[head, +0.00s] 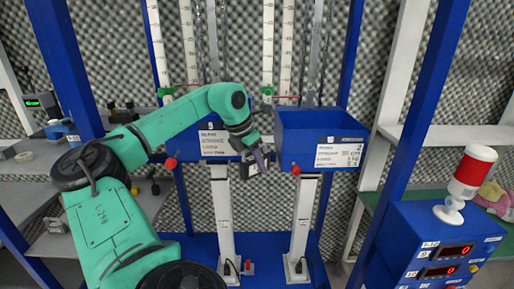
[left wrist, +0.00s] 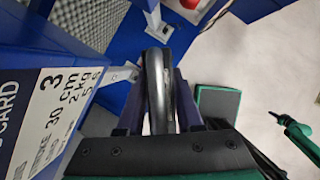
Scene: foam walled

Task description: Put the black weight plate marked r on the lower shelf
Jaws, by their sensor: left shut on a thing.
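My left gripper (head: 262,166) is in front of the blue bins, near the gap between them. In the left wrist view its two dark fingers (left wrist: 160,112) are shut on a black round-edged plate (left wrist: 157,80), seen almost edge-on. No letter shows on it, so I cannot tell its mark. In the head view the plate is too small and dark to make out clearly. My right gripper is not in view. Grey shelf boards (head: 28,190) are at the left, at more than one height; I cannot tell which is the lower shelf.
A left blue bin (head: 188,146) and a right blue bin (head: 300,122) with labels stand on white posts. Blue uprights flank them. A blue box (head: 410,238) with red displays and a red-and-white lamp (head: 470,175) stands at the right. A white shelf (head: 450,137) is behind it.

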